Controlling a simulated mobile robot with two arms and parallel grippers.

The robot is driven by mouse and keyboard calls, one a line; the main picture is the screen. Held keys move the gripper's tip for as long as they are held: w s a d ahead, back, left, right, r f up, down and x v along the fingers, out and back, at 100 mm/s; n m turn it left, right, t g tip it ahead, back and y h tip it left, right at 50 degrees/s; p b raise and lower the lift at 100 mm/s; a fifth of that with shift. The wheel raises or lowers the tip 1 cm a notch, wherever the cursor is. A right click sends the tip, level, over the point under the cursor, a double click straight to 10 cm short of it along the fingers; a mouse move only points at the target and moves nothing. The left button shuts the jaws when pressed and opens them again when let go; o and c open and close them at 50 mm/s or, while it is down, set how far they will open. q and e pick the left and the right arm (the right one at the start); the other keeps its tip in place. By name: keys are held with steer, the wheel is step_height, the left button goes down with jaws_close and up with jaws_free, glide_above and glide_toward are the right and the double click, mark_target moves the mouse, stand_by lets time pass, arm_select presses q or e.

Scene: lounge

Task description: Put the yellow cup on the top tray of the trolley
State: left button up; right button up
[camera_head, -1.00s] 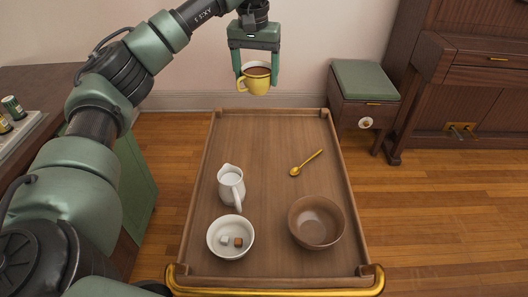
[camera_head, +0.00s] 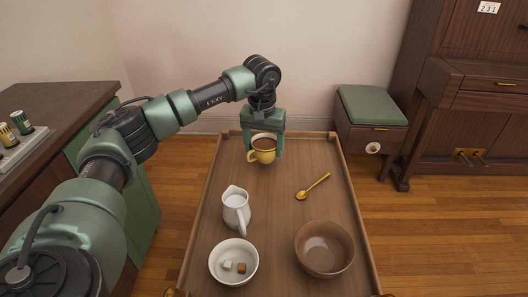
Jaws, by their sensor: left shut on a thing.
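My left gripper (camera_head: 263,148) is shut on the cup from above, with a finger on each side. The cup is at or just above the tray surface; I cannot tell whether it touches. My right gripper is not in view.
On the tray stand a white jug (camera_head: 236,208), a white bowl with cubes (camera_head: 233,262), a brown bowl (camera_head: 324,249) and a golden spoon (camera_head: 312,187). A green-topped stool (camera_head: 372,106) is behind right. A cabinet (camera_head: 60,130) is at left.

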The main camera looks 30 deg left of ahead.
arm_select(q)
steer(key=shift+f, duration=0.8)
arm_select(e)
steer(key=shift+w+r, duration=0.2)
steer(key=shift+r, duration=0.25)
arm_select(q)
steer(key=shift+f, duration=0.15)
steer(key=o, duration=1.5)
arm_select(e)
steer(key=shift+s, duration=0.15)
